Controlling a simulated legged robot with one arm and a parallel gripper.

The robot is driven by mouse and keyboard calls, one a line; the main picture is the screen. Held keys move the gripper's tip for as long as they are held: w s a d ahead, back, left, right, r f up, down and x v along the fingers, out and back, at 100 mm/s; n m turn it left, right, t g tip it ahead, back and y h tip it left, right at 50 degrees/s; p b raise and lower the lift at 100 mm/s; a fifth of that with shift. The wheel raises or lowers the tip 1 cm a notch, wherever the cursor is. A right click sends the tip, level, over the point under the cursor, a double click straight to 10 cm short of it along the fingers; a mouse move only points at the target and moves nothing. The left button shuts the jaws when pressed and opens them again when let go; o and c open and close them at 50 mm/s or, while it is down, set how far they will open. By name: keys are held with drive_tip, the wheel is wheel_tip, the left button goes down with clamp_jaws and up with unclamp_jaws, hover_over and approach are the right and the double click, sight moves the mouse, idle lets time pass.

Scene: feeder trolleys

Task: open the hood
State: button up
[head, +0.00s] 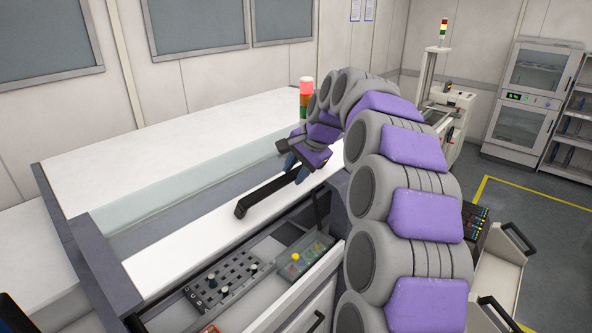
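The hood (185,243) is the long white and glassy cover of the machine on the left, and it looks lowered. A black bar handle (262,198) runs along its white front panel. My gripper (296,165), at the end of the grey and purple arm, is above the far right end of this handle, with its dark fingers pointing down. The fingers are small and partly hidden by the wrist, so I cannot tell whether they touch the handle or how wide they are.
A control panel (222,281) with knobs and buttons lies below the hood's front edge. A red, orange and green signal tower (306,92) stands behind my gripper. Another machine (447,103) and a glass-doored cabinet (536,90) stand at the back right. Grey floor (520,213) is free there.

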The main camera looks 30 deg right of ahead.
clamp_jaws()
drive_tip(key=s+d+f+t+b, duration=0.1)
drive_tip(key=s+f+b, duration=0.3)
drive_tip(key=f+b, duration=0.4)
wheel_tip(320, 180, down, 3)
drive_tip(key=shift+s+d+r+t+y, duration=0.1)
drive_tip(key=shift+s+d+t+y, duration=0.3)
drive_tip(key=shift+t, duration=0.3)
drive_tip(key=shift+a, duration=0.1)
drive_tip(key=shift+o, duration=1.9)
unclamp_jaws()
drive_tip(key=v, duration=1.7)
drive_tip(key=shift+b, duration=0.35)
drive_tip(key=shift+r, duration=0.1)
